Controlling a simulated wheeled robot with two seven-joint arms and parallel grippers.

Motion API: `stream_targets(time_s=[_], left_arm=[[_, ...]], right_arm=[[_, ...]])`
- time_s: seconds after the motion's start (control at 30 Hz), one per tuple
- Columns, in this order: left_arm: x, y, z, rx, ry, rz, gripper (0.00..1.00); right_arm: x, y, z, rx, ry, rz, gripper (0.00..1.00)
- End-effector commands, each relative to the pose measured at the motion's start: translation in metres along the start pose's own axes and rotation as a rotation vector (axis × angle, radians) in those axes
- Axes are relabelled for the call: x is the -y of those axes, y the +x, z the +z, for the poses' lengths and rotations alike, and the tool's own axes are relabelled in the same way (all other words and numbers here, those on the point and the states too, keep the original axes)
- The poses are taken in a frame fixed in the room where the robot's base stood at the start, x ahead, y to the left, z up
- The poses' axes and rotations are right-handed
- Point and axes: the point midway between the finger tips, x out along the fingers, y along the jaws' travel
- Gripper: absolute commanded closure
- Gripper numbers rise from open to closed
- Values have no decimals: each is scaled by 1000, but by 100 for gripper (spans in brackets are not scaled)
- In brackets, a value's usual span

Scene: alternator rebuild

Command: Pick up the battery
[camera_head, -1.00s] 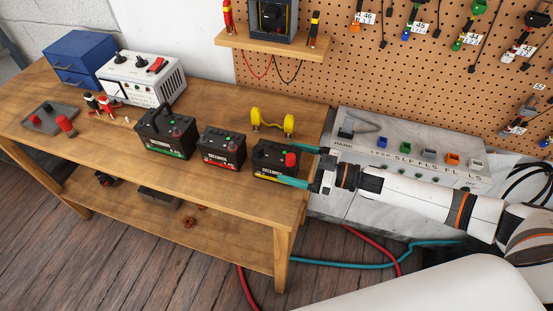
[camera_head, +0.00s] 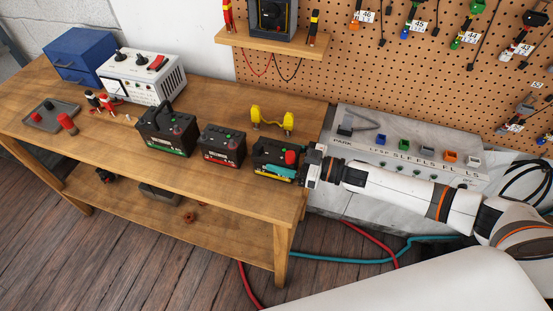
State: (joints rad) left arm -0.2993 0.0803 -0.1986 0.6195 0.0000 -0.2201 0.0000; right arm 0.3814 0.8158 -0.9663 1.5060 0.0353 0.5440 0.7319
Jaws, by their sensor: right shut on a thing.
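Three black batteries stand in a row on the wooden bench. The right one (camera_head: 268,153) has a yellow label and a red terminal cap. The middle one (camera_head: 222,147) has a red label. The left one (camera_head: 165,133) is the largest, with a green label and a handle. My right gripper (camera_head: 282,164) reaches in from the right and is shut on the yellow-label battery. Its near teal finger lies across the battery's front face; its far finger is mostly hidden behind it. The battery looks upright at bench level; I cannot tell any lift. My left gripper is not in view.
A white tester (camera_head: 142,77), blue drawer box (camera_head: 80,57) and grey tray (camera_head: 50,117) are to the left. A grey cabinet (camera_head: 365,205) stands right of the bench (camera_head: 205,185). The bench's front strip is clear.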

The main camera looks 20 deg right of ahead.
Motion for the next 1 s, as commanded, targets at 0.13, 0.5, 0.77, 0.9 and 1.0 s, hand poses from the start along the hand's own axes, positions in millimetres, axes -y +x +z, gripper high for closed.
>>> stream_targets(time_s=[0.13, 0.5, 0.77, 0.9, 1.0], left_arm=[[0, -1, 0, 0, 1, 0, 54], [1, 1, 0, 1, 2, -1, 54], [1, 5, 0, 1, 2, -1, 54], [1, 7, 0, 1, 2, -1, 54], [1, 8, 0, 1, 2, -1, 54]], right_arm=[[1, 2, 6, 13, -3, 2, 100], [1, 2, 24, 14, -5, 4, 100], [1, 1, 68, 14, -8, 5, 100], [1, 1, 88, 12, -7, 4, 100], [1, 1, 98, 12, -7, 4, 100]])
